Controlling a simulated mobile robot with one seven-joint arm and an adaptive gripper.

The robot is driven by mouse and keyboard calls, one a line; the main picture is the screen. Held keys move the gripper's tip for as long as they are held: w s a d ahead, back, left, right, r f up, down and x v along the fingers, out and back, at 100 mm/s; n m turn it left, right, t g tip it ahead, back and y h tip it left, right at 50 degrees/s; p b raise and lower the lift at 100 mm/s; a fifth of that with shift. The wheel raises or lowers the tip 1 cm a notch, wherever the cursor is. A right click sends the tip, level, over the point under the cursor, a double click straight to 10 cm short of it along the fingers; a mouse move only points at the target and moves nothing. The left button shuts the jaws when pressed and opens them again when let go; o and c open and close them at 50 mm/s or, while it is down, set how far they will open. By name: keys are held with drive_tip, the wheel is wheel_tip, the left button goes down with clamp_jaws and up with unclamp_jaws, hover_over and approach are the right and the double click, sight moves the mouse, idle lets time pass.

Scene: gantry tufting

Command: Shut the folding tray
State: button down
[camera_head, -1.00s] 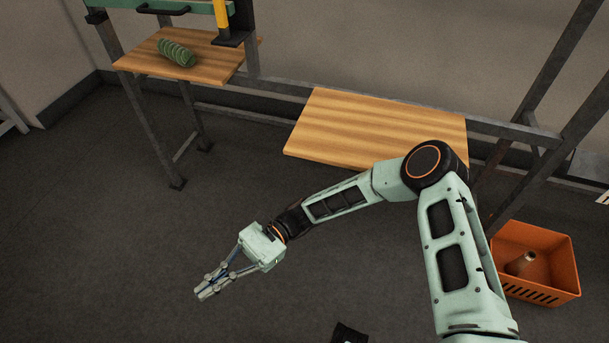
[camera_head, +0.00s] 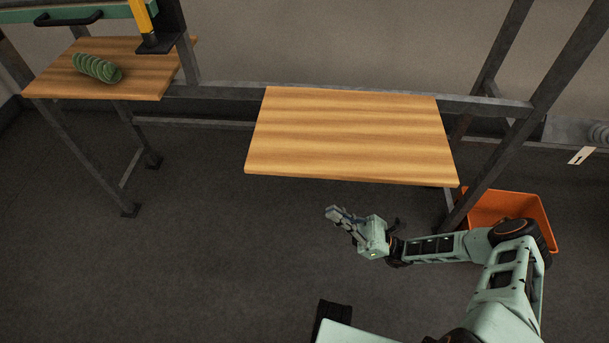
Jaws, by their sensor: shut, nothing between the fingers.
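The folding tray is most likely the wooden board (camera_head: 350,135) fixed to the grey metal frame in the middle of the head view. It stands out flat from the frame's rail, with its front edge towards me, and nothing lies on it. My gripper (camera_head: 332,211) is shut and empty. It is below and in front of the board's front edge in the picture, pointing left and slightly up, and apart from the board. Any hinge or support under the board is hidden.
A second wooden shelf (camera_head: 150,75) at the left holds a green ribbed roll (camera_head: 97,68). A yellow and black tool (camera_head: 146,22) stands by it. An orange crate (camera_head: 490,206) is on the floor at right, partly behind my arm. The floor at left is clear.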

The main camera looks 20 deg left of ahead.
sight(294, 175)
drive_tip(key=shift+w+d+r+p+x, duration=0.1)
drive_tip(key=shift+d+r+x, duration=0.25)
drive_tip(key=shift+x, duration=1.75)
drive_tip(key=shift+w+d+r+p+x, duration=0.15)
drive_tip(key=shift+d+r+x, duration=0.2)
drive_tip(key=shift+x, duration=1.75)
drive_tip(key=shift+w+d+r+p+x, duration=0.1)
drive_tip(key=shift+d+r+x, duration=0.25)
drive_tip(key=shift+x, duration=1.75)
drive_tip(key=shift+r+t, duration=0.1)
drive_tip(key=shift+t, duration=0.2)
